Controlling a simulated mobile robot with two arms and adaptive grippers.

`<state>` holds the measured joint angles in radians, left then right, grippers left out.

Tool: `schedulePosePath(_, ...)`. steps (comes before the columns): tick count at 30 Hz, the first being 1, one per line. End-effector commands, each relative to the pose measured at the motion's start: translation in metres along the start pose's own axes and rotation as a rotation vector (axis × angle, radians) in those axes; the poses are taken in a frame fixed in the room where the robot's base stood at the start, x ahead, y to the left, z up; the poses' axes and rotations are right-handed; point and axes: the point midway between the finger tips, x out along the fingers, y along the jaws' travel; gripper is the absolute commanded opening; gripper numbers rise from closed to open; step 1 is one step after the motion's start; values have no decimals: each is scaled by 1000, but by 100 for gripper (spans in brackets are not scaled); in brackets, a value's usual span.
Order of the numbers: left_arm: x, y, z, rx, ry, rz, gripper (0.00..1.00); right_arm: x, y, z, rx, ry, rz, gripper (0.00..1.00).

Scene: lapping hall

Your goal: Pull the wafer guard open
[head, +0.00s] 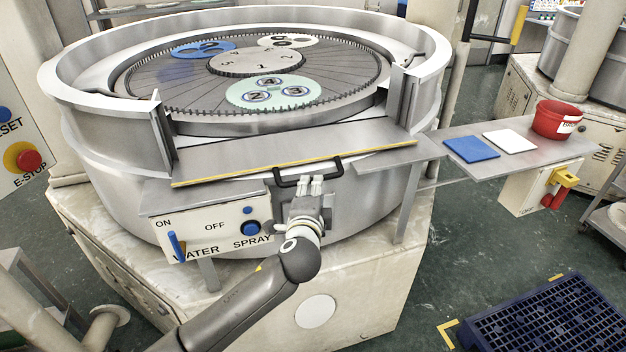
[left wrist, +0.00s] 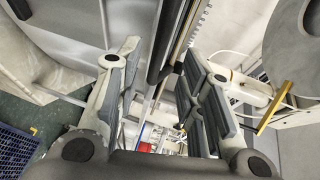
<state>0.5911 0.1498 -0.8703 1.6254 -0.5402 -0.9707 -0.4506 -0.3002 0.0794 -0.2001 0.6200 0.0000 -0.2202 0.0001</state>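The wafer guard (head: 250,157) is a wide metal panel with a yellow strip along its front edge. It spans the front gap in the round machine's rim, between two upright posts, and looks low and nearly flat. Its black bar handle (head: 285,182) sticks out at the front edge. My left gripper (head: 311,182) is at the handle, fingers pointing at it. In the left wrist view the gripper (left wrist: 160,85) has its fingers apart, with the dark handle bar (left wrist: 168,45) showing between them. I cannot tell whether a finger touches it. My right gripper is out of view.
A control box (head: 205,228) with a blue lever and button sits left of my gripper. The side shelf (head: 440,150) holds a blue pad (head: 471,149), a white pad (head: 510,141) and a red tub (head: 557,120). A blue crate (head: 540,325) stands on the floor at lower right.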

Motion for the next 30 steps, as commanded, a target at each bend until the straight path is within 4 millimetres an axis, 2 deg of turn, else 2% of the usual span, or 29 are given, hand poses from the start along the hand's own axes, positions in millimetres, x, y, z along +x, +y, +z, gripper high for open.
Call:
schedulePosePath(6,31,-1,0,0,0,0,35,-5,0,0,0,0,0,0)
schedulePosePath(12,48,0,-1,-1,1,0,35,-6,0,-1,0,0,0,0)
schedulePosePath(25,55,0,0,-1,1,0,35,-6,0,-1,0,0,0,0)
schedulePosePath(26,55,0,0,-1,1,0,34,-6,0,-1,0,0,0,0)
schedulePosePath(30,55,0,0,-2,1,1,16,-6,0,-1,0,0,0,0)
